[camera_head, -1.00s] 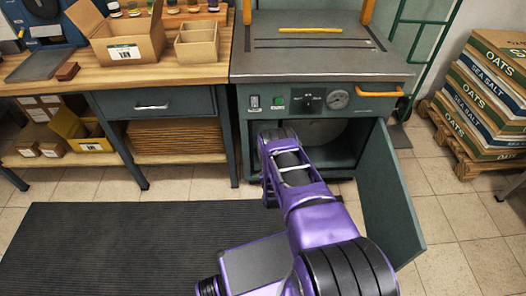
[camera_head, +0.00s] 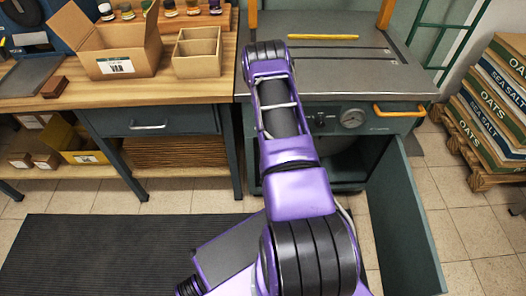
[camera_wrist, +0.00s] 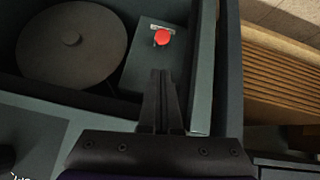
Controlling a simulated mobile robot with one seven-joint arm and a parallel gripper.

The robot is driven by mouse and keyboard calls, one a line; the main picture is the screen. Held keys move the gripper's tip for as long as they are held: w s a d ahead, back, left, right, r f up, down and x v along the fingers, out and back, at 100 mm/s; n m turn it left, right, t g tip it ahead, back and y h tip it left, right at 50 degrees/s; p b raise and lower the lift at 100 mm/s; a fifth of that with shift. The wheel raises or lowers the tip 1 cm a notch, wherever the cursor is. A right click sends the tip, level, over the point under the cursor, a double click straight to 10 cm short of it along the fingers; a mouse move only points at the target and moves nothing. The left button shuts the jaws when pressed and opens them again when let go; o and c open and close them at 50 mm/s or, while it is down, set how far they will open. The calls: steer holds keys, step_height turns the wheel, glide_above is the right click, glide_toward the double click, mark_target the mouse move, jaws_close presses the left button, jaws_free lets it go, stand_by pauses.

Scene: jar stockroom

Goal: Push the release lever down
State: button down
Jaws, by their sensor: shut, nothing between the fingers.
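A red knob (camera_wrist: 162,37) sits by a pale plate on a teal block inside the open machine cabinet in the wrist view. It looks like the release lever's end; its stem cannot be made out. My gripper (camera_wrist: 161,75) is shut and empty, its fingertips pointing towards the red knob and appearing apart from it. In the head view the gripper and the knob are hidden behind my arm, which reaches to the machine (camera_head: 318,88).
A round grey drum (camera_wrist: 72,42) lies inside the cabinet beside the teal block. The cabinet door (camera_head: 408,220) stands open on the right. An orange handle (camera_head: 404,111) juts from the machine's front. A wooden workbench (camera_head: 190,85) stands to the left.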

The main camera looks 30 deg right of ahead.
steer(key=b+x, duration=0.2)
steer(key=x, duration=0.7)
steer(key=shift+d+f, duration=0.1)
steer(key=shift+f, duration=0.2)
